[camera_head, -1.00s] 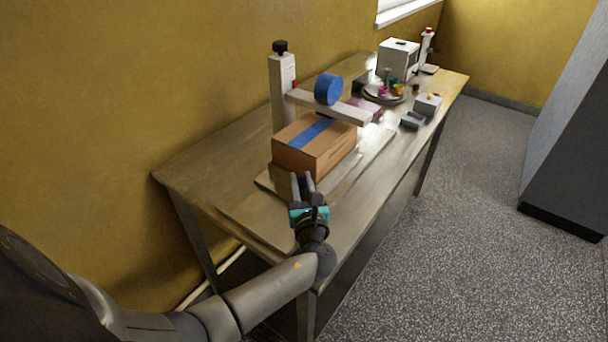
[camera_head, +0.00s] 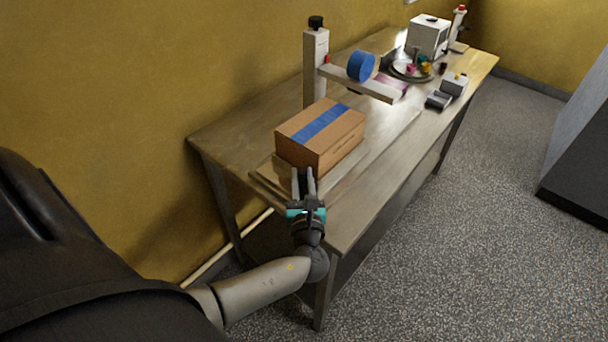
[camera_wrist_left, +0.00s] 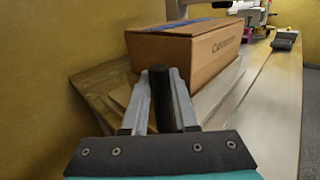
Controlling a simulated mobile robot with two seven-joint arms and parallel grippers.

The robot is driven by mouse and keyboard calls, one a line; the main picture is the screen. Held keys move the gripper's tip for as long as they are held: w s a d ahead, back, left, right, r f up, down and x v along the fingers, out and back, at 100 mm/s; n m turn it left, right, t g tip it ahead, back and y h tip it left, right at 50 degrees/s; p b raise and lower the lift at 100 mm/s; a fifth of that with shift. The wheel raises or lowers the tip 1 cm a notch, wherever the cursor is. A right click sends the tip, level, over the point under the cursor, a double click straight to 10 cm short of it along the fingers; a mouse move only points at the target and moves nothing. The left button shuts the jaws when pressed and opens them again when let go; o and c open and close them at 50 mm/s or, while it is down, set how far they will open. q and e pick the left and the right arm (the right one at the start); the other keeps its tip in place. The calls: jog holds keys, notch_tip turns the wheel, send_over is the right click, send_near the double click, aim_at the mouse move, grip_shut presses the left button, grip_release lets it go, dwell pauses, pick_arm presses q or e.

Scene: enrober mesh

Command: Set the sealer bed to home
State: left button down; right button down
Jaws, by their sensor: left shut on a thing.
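The sealer has a pale upright post (camera_head: 315,75) with a dark knob on top, a cross arm (camera_head: 375,90) and a blue tape roll (camera_head: 361,66). A brown carton (camera_head: 335,141) with a blue strip on top rests on the wooden sealer bed (camera_head: 268,178), on the near side of the cross arm. My left gripper (camera_head: 303,173) is at the near end of the bed, shut on a dark upright handle (camera_wrist_left: 162,98), which stands between its fingers in the left wrist view. The carton hides much of the bed. My right gripper is not in view.
The wooden table (camera_head: 225,140) stands along the yellow wall. Beyond the sealer are a round tray (camera_head: 398,72) with colored items, a white machine (camera_head: 429,36) and small grey boxes (camera_head: 453,84). A dark cabinet (camera_head: 580,150) is at right; the floor between is clear.

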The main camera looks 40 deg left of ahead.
pick_arm(q)
jog(key=shift+s+f, duration=0.2)
jog(key=c, duration=1.1)
grip_release()
jog(key=shift+o, duration=0.7)
jog(key=shift+s, duration=0.1)
jog(key=shift+r, duration=0.1)
jog(key=v, duration=1.5)
jog(key=shift+d, duration=0.15)
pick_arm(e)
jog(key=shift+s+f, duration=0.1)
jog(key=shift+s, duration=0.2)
